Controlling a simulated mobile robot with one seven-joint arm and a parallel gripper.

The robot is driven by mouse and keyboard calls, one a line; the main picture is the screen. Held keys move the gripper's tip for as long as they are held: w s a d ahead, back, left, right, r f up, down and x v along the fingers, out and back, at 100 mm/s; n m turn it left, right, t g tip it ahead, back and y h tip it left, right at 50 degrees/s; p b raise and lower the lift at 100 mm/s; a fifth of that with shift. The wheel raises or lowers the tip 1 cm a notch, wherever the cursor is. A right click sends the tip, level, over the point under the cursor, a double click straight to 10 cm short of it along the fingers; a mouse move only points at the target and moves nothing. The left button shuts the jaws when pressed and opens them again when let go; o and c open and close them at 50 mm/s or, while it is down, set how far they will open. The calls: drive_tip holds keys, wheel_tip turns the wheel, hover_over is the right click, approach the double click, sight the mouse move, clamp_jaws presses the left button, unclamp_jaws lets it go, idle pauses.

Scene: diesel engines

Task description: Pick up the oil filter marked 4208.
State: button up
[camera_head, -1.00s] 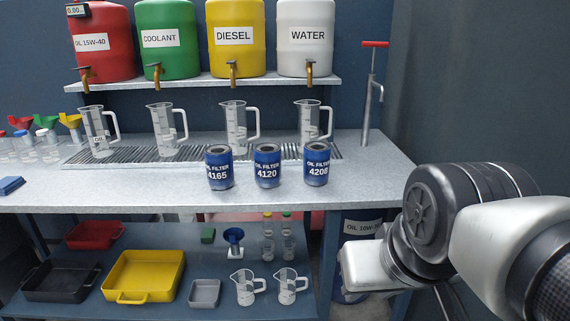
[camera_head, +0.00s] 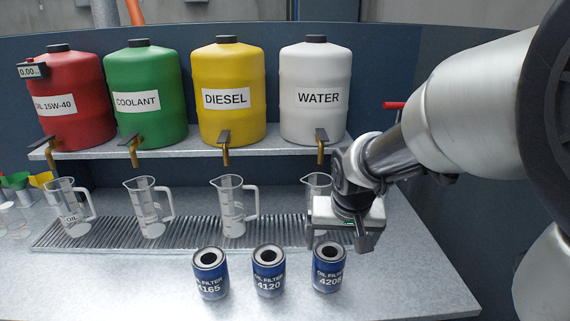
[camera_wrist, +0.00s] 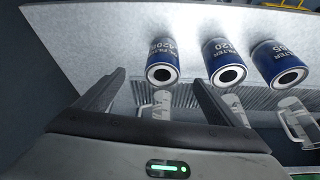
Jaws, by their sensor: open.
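The oil filter marked 4208 (camera_head: 329,270) is a blue can with a dark round hole in its top. It stands upright on the bench, rightmost of three in the head view. The filter marked 4120 (camera_head: 268,273) stands left of it, then the one marked 4165 (camera_head: 210,275). In the wrist view the 4208 filter (camera_wrist: 162,62) is at the left of the row, just beyond the open fingers. My gripper (camera_head: 362,238) is open and empty, above and behind the 4208 filter, slightly to its right. It also shows in the wrist view (camera_wrist: 160,92).
Clear measuring jugs (camera_head: 232,207) stand on the slotted drain strip (camera_head: 130,234) behind the filters; one is partly hidden behind my gripper. Tanks, including the white WATER tank (camera_head: 314,75), sit on a shelf (camera_head: 180,150) above. The bench in front and to the right is clear.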

sight(334, 258)
drive_tip(key=b+x, duration=0.1)
drive_tip(key=x, duration=1.1)
drive_tip(key=shift+w, duration=0.15)
drive_tip(key=shift+a+b+x, duration=0.2)
drive_tip(key=shift+b+x, duration=0.05)
drive_tip(key=shift+x, duration=1.1)
drive_tip(key=shift+a+b+x, duration=0.2)
drive_tip(key=shift+a+x, duration=0.05)
drive_tip(key=shift+x, duration=1.15)
drive_tip(key=shift+w+r, duration=0.1)
drive_tip(key=shift+w, duration=0.05)
drive_tip(key=c, duration=1.5)
